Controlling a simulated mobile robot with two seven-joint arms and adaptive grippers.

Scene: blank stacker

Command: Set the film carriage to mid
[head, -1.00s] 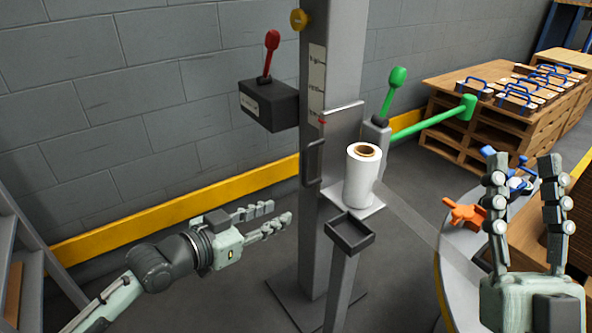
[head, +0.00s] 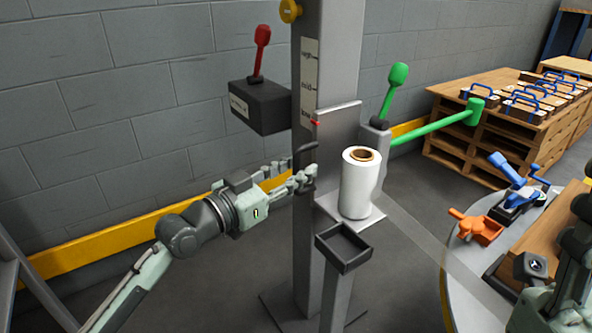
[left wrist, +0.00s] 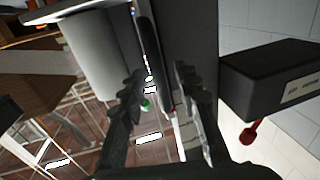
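The film carriage (head: 340,125) is a grey plate on the post, with a white film roll (head: 358,190) upright on its shelf. Its red pointer (head: 315,123) is beside the lowest mark of the scale (head: 309,75), below mid. My left gripper (head: 308,175) is at the carriage's black handle (head: 306,149) and hides its lower part. In the left wrist view the handle (left wrist: 149,50) runs between the two fingers (left wrist: 160,95), which look apart around it; firm contact is not clear. My right gripper (head: 575,240) is partly in view at the right edge, its fingers unclear.
A black box (head: 260,105) with a red lever is left of the post. A green lever (head: 394,90) and green arm (head: 435,125) are to the right. A black tray (head: 343,247) stands below the roll. A round table (head: 455,265) is at the right.

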